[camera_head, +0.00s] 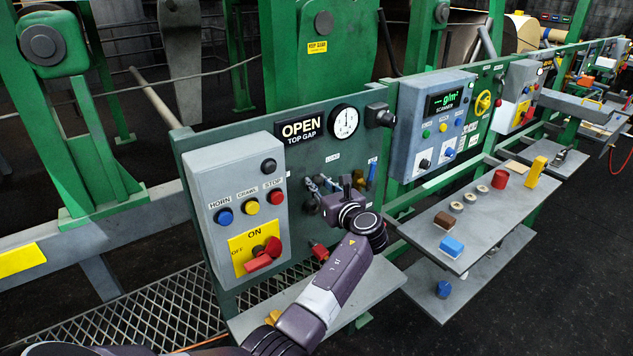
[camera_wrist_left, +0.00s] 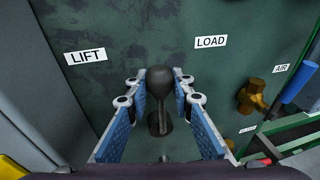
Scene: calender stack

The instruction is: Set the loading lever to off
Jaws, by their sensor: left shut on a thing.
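The loading lever (camera_wrist_left: 160,78), with a dark round knob on a short black shaft, stands out from the green panel in the left wrist view. It is between a LIFT label (camera_wrist_left: 86,57) on the left and a LOAD label (camera_wrist_left: 211,41) on the right. My left gripper (camera_wrist_left: 157,88) has its blue-padded fingers on both sides of the lever and is shut on it. In the head view the left gripper (camera_head: 318,188) is at the panel below the OPEN TOP GAP sign (camera_head: 301,129); the lever is mostly hidden there. No OFF label for this lever is visible.
A grey switch box (camera_head: 236,180) with buttons and a red rotary switch (camera_head: 263,257) is left of the gripper. A brass valve (camera_wrist_left: 252,97) with a blue handle (camera_wrist_left: 300,82) is to the right. A shelf (camera_head: 490,213) with small objects stands farther right.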

